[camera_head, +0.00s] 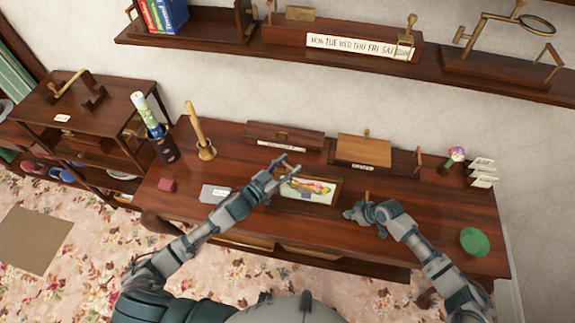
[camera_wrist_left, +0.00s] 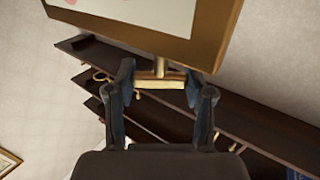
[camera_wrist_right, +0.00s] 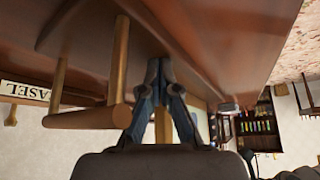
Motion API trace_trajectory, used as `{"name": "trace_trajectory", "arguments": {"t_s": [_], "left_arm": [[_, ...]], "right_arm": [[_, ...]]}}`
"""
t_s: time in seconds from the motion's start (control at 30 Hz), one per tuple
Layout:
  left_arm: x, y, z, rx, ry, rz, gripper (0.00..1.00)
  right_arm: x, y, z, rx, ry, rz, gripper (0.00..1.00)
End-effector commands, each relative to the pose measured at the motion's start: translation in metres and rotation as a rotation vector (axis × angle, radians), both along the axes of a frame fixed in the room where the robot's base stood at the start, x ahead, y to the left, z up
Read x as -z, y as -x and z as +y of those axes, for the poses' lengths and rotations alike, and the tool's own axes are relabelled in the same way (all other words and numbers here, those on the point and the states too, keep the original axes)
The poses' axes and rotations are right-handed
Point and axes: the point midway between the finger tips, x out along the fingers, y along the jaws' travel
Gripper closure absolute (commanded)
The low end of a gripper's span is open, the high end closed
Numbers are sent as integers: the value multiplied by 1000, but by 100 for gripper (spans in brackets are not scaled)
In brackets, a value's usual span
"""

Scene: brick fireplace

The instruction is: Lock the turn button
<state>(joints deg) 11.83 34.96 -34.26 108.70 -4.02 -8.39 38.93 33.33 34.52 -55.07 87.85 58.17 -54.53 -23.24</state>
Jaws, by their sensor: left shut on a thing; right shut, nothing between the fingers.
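A framed picture (camera_head: 308,188) with a colourful motif stands on the wooden desk. My left gripper (camera_head: 284,166) is at its upper left in the head view. In the left wrist view, the left fingers (camera_wrist_left: 165,84) are shut on a small brass turn button (camera_wrist_left: 160,72), a crossbar on a short stem at the frame's edge (camera_wrist_left: 140,38). My right gripper (camera_head: 350,212) is at the right of the picture, low over the desk. In the right wrist view its fingers (camera_wrist_right: 163,72) are together and empty, with a wooden peg (camera_wrist_right: 163,127) showing just beside them.
A shelf (camera_head: 230,48) runs above.

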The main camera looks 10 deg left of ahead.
Motion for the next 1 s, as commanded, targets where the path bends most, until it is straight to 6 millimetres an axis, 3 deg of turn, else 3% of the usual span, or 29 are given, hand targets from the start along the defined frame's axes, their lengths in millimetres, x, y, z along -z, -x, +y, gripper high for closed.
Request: {"name": "trace_trajectory", "arguments": {"t_s": [0.7,1.0], "left_arm": [[-1,-2,2,660,-1,-3,82],[-1,-1,1,867,0,-2,82]], "right_arm": [[5,5,0,-3,5,10,100],[5,5,0,-3,5,10,100]]}}
